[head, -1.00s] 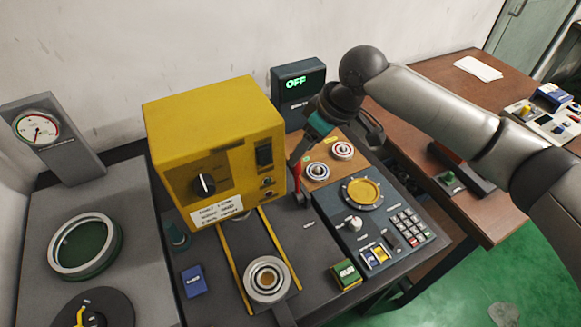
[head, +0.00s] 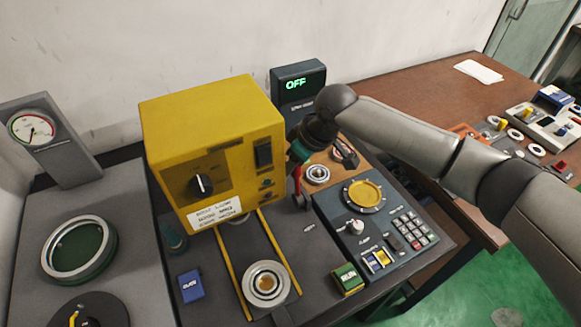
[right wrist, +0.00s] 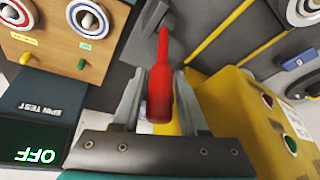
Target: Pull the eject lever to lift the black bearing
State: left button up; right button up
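The red eject lever (head: 300,182) stands at the right side of the yellow machine (head: 215,125). In the right wrist view the lever (right wrist: 160,85) runs between the two fingers of my right gripper (right wrist: 158,95). The fingers look apart, with a gap beside the lever. In the head view my right gripper (head: 303,150) reaches down at the machine's right side, its fingertips partly hidden. A silver ringed bearing (head: 267,282) sits at the front of the yellow-railed slide. I cannot pick out a bearing that is clearly black. My left gripper is not in view.
A display reading OFF (head: 298,85) stands behind my right gripper.

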grip_shut()
dwell(1.1)
